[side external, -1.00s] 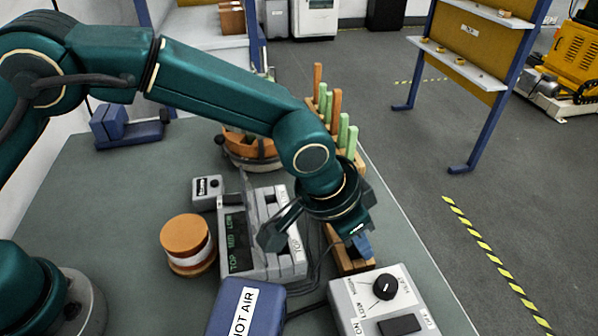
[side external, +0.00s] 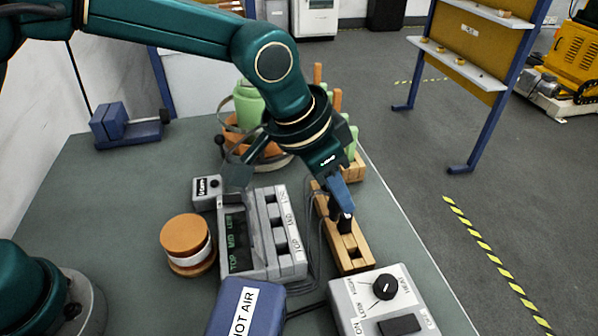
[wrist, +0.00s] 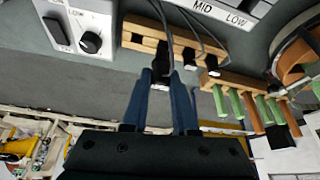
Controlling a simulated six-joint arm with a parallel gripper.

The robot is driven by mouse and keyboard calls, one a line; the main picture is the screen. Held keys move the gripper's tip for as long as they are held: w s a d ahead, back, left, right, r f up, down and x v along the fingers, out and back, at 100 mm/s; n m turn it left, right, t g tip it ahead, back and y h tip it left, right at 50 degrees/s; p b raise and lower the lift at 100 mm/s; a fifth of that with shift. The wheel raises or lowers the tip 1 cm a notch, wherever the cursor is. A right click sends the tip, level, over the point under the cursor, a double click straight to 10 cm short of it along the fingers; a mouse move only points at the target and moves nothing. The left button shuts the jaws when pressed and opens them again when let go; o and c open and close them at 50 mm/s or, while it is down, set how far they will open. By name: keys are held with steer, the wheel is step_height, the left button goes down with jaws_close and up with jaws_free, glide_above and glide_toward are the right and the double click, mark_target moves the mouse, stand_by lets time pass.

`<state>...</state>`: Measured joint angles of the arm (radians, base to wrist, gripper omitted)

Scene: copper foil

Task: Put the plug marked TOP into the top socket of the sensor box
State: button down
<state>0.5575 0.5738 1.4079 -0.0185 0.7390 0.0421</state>
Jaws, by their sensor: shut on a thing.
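The grey sensor box (side external: 232,212) lies on the bench, with a TOP/MID/LOW display on its left and sockets labelled TOP, MID and LOW down its right side. Its MID and LOW labels also show at the top of the wrist view (wrist: 222,12). Right of it is a wooden plug rack (side external: 358,262). My gripper (side external: 344,212) points down at the rack, its blue fingers shut on a black plug (wrist: 160,73). The plug's marking is unreadable, and I cannot tell whether it is still seated. Two more dark plugs (wrist: 190,60) with cables stand beside it.
A grey control box with a black knob (side external: 386,287) stands near the rack's front end. A blue HOT AIR unit (side external: 245,308) and a copper-coloured spool (side external: 187,238) are near the sensor box. Wooden and green pegs (side external: 350,140) stand behind. Cables run between rack and box.

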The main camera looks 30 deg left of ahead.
steer(key=w+a+r, duration=0.1)
steer(key=a+r, duration=0.3)
steer(key=a, duration=0.2)
steer(key=s+d+f, duration=0.1)
steer(key=s+f, duration=0.3)
steer(key=s, duration=0.4)
steer(key=shift+d+f, duration=0.2)
steer(key=shift+d, duration=0.05)
steer(key=shift+f, duration=0.15)
steer(key=shift+f, duration=0.35)
steer(key=shift+f, duration=0.65)
stand_by(0.9)
steer(key=shift+f, duration=0.65)
